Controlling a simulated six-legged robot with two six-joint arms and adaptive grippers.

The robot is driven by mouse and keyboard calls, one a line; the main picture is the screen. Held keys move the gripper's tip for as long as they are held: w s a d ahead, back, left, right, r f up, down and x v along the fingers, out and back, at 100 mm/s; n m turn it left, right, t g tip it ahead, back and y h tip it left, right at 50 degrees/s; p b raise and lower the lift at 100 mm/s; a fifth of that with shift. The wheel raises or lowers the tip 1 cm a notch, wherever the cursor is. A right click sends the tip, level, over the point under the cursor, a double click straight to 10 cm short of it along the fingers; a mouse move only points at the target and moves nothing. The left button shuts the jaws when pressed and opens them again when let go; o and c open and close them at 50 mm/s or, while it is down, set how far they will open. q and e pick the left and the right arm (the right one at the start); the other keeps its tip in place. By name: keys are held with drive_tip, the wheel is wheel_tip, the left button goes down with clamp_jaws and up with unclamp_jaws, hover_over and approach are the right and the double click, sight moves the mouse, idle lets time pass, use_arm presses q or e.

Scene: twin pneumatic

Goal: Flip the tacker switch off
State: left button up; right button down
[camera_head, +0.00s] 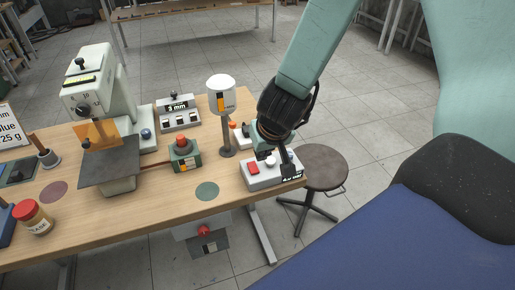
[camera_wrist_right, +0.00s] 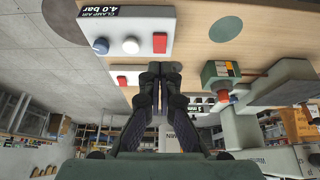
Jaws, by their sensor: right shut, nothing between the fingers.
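My right gripper (camera_head: 264,154) is shut and empty, its fingers pointing down over the table's right end. In the right wrist view its closed fingertips (camera_wrist_right: 160,68) show below a white box (camera_wrist_right: 125,22) labelled "CLAMP AIR 4.0 bar". That box, also in the head view (camera_head: 262,183), carries a red switch (camera_wrist_right: 160,42), a white knob (camera_wrist_right: 130,45) and a blue knob (camera_wrist_right: 100,46). A second white box (camera_wrist_right: 129,70) with a red switch (camera_wrist_right: 121,81) is beside the fingertips, partly hidden. No tacker label is readable on it. My left gripper is not in view.
A white-headed post (camera_head: 221,95) stands left of my gripper. A white three-switch box (camera_head: 178,113), a green box with a red knob (camera_head: 184,153) and a pale machine (camera_head: 95,85) stand further left. A round stool (camera_head: 322,167) is beside the table's right end.

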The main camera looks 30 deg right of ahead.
drive_tip(key=shift+s+a+r+p, duration=0.2)
drive_tip(key=shift+s+r+p, duration=0.1)
drive_tip(key=shift+s+r, duration=0.65)
drive_tip(key=s+a+f+b, duration=0.2)
drive_tip(key=s+f+b, duration=0.15)
drive_tip(key=f, duration=0.45)
drive_tip(key=s+a+f+b, duration=0.2)
drive_tip(key=s+f, duration=0.2)
drive_tip(key=f, duration=0.4)
drive_tip(key=s+a+f+n+g+b, duration=0.1)
drive_tip(key=s+f+g+b, duration=0.1)
drive_tip(key=s+f, duration=0.4)
drive_tip(key=s+a+f+n+g+y+b, duration=0.1)
drive_tip(key=s+f+g, duration=0.1)
drive_tip(key=s+f, duration=0.4)
drive_tip(key=s, duration=0.5)
drive_tip(key=shift+a+f+g+b, duration=0.25)
drive_tip(key=shift+g+b, duration=0.15)
